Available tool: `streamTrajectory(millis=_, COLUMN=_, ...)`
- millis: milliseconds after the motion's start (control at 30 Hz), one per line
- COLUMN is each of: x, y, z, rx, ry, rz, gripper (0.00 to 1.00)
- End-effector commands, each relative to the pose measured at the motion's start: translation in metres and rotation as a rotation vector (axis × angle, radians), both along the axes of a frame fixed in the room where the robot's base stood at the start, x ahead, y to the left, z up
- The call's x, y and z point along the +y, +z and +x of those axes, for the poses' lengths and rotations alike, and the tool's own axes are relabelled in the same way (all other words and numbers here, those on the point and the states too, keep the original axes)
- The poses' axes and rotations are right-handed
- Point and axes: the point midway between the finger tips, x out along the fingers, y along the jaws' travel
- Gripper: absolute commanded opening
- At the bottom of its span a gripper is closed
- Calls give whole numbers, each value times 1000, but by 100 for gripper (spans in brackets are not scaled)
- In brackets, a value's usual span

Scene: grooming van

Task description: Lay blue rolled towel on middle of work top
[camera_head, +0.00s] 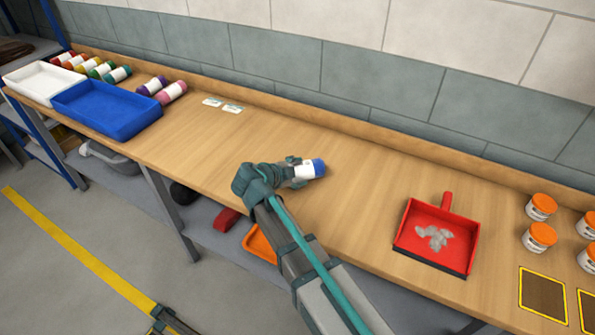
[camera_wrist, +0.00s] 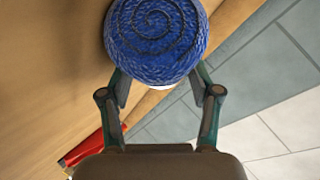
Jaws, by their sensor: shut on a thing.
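The blue rolled towel (camera_head: 319,167) has a white band around it and is held between the fingers of my gripper (camera_head: 294,166). In the head view it lies sideways, its blue end pointing right, over the middle stretch of the wooden work top (camera_head: 350,205). I cannot tell whether it touches the surface. In the wrist view the towel's round spiral end (camera_wrist: 157,38) faces the camera, and the fingers of my gripper (camera_wrist: 160,85) close on it from both sides. Part of the towel is hidden by the fingers.
A red dustpan (camera_head: 412,235) with grey fluff lies to the right. Orange-lidded jars (camera_head: 540,237) stand at far right. A blue tray (camera_head: 105,110), a white tray (camera_head: 42,84) and several rolled towels (camera_head: 172,92) are at left. Two small cards (camera_head: 232,109) lie behind. Bare wood surrounds the gripper.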

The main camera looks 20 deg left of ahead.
Motion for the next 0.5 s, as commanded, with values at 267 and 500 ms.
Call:
streamTrajectory(millis=267, x=0, y=-3, z=0, rx=0, ry=0, rz=0, gripper=25)
streamTrajectory(millis=500, x=0, y=-2, z=0, rx=0, ry=0, rz=0, gripper=88)
